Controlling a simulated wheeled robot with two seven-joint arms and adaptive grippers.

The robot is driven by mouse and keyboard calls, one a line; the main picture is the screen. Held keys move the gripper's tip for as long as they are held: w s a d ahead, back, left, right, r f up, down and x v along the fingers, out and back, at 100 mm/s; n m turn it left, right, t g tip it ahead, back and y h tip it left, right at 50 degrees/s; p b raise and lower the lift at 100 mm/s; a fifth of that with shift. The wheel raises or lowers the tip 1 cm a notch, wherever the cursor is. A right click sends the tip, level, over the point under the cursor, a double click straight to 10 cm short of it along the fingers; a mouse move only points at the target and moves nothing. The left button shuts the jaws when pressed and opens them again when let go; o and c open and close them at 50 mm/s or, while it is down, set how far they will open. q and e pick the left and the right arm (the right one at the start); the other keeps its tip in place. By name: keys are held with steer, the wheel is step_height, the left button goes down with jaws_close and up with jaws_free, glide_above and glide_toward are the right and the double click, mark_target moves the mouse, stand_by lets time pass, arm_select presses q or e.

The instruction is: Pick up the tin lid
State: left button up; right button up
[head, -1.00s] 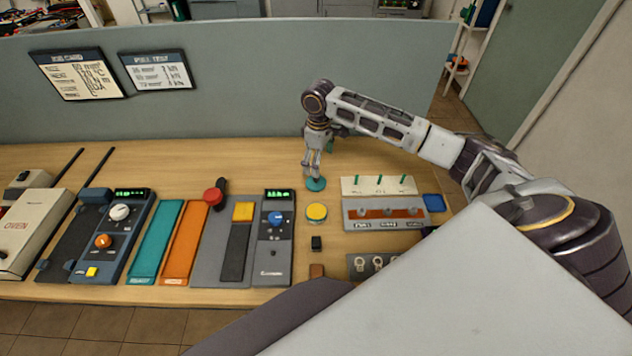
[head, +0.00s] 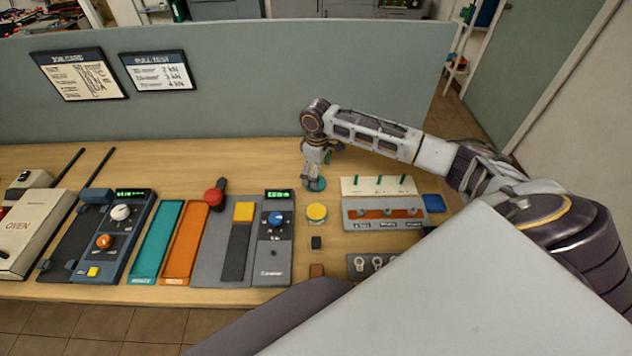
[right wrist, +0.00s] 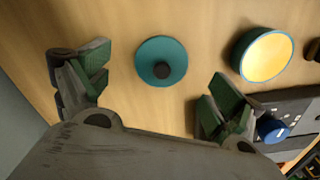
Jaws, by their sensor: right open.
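The tin lid is a flat teal disc with a dark round knob in the middle. It lies on the wooden bench, in the head view (head: 316,185) just below my right gripper (head: 314,177) and partly covered by it. In the right wrist view the whole lid (right wrist: 148,70) shows beyond and between the spread green-padded fingers of my right gripper (right wrist: 158,88). This gripper is open and empty, with its fingers apart from the lid. The round tin (head: 317,213) with a yellow top stands close to the lid; it also shows in the right wrist view (right wrist: 265,56).
A grey tester with a blue knob (head: 277,240) and a small black block (head: 316,243) lie nearer. A grey partition (head: 240,85) stands behind the bench.

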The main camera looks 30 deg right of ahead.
steer(key=shift+a+f, duration=0.15)
steer(key=shift+f, duration=1.45)
steer(key=shift+c, duration=0.2)
steer(key=c, duration=0.9)
steer(key=shift+s, duration=0.1)
steer(key=shift+c, duration=0.2)
steer(key=shift+c, duration=0.5)
steer(key=shift+r, duration=0.35)
steer(key=c, duration=0.6)
steer(key=shift+r, duration=4.7)
jaws_close()
